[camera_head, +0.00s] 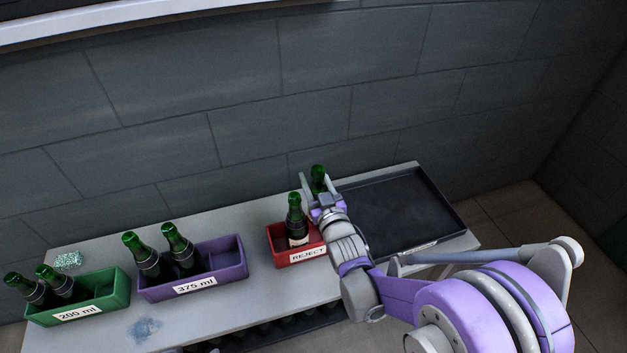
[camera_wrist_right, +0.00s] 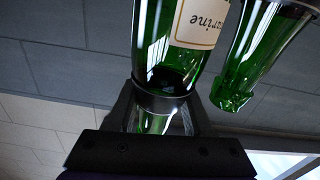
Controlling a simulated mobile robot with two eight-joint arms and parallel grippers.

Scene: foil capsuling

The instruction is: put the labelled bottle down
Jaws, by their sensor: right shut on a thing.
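My right gripper (camera_head: 317,188) is shut on a green bottle (camera_head: 318,172), beside the far right corner of the red REJECT crate (camera_head: 283,259). In the right wrist view the gripper (camera_wrist_right: 160,108) holds this labelled bottle (camera_wrist_right: 150,50) by its neck; a cream label with the letters "arine" shows on its body. The bottle's lower part is hidden behind the gripper in the head view, so I cannot tell whether its base touches anything. Another green bottle (camera_head: 295,212) stands in the REJECT crate, close to my wrist. My left gripper is not in view.
A purple 375 ml crate (camera_head: 215,280) and a green 200 ml crate (camera_head: 105,305) each hold two bottles. A black tray (camera_head: 405,210) lies empty at the right. A sparkly block (camera_head: 68,261) and a bluish smear (camera_head: 143,328) are on the grey table (camera_head: 240,310).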

